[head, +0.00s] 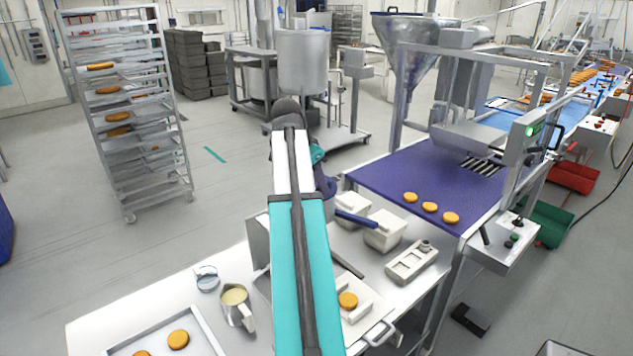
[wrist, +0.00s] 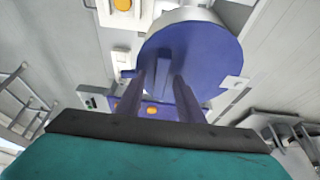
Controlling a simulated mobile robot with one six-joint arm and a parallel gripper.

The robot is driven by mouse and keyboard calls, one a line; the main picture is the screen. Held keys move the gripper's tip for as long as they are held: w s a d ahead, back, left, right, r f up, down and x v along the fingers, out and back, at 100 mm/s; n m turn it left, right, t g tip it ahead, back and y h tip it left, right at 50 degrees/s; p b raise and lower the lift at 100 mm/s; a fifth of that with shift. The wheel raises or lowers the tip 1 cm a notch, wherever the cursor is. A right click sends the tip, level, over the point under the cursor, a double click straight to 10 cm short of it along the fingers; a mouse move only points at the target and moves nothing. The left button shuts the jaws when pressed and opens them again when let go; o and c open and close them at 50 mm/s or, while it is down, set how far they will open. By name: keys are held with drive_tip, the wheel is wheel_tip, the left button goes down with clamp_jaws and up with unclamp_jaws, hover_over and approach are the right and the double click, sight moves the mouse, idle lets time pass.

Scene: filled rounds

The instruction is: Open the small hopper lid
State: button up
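The small hopper lid (wrist: 205,55) is a round blue-purple disc, filling the upper middle of the wrist view. It sits on a pale round hopper body (wrist: 188,16), with no clear gap between them. In the head view only a blue edge of the lid (head: 327,187) shows beside my arm, which hides the rest. My gripper (wrist: 160,80) has its two dark fingers apart, reaching over the near part of the lid. A ridge-like blue shape lies between the fingertips; I cannot tell whether they touch it.
A jug (head: 236,306) and a tray (head: 205,334) are at the left. The purple conveyor belt (head: 400,180) carries several orange rounds.

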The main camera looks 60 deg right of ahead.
clamp_jaws()
drive_tip(key=shift+s+d, duration=0.1)
